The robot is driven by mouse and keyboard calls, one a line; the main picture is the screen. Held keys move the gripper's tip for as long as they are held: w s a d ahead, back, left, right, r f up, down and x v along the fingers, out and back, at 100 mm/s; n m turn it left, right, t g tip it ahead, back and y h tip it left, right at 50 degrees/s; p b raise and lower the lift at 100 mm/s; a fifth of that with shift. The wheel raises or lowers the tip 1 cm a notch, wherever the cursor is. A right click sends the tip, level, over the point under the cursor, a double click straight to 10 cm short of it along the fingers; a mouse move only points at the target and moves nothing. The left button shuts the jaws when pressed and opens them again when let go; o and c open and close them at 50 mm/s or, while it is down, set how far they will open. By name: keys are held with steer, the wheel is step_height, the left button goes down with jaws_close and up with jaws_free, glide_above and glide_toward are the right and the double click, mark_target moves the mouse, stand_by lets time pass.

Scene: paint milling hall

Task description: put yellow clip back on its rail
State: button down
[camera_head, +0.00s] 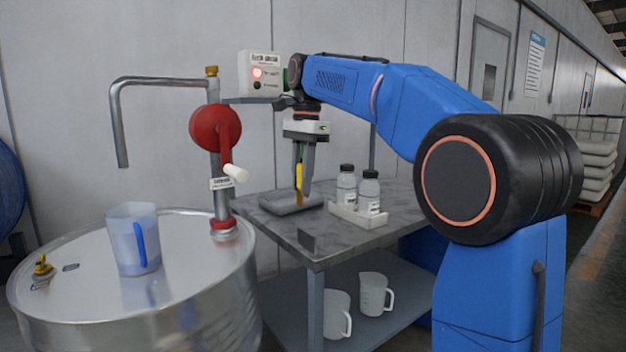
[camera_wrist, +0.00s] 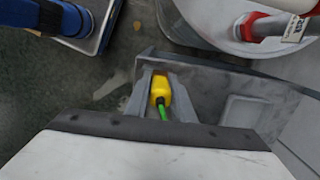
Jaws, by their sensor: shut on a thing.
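The yellow clip (camera_head: 299,176) is between the fingers of my gripper (camera_head: 303,188), which is shut on it. It hangs upright and narrow above the grey tray (camera_head: 291,206) on the table; I cannot tell the exact gap. In the wrist view the yellow clip (camera_wrist: 160,88) sits between the two grey fingers of my gripper (camera_wrist: 161,92), with a green piece (camera_wrist: 163,113) running from it. A grey horizontal bar (camera_head: 245,101) shows behind my gripper near the wall; I cannot tell whether it is the rail.
A white box (camera_head: 259,73) with a lit red lamp is beside my wrist. A metal drum (camera_head: 185,262) carries a red hand pump (camera_head: 214,128) and a jug (camera_head: 133,240). Two bottles stand in a white tray (camera_head: 358,217) on the grey table (camera_head: 345,245). Jugs sit below.

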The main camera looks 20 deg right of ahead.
steer(key=shift+d+f, duration=0.1)
steer(key=shift+d, duration=0.3)
steer(key=shift+d+f, duration=0.2)
steer(key=shift+f, duration=0.1)
glide_above(306, 232)
steer(key=shift+w+d+f, duration=0.1)
steer(key=shift+f, duration=2.05)
steer(key=shift+f, duration=0.3)
steer(key=shift+f, duration=0.4)
steer(key=shift+f, duration=2.1)
steer(key=c, duration=1.4)
jaws_free()
steer(key=shift+c, duration=0.2)
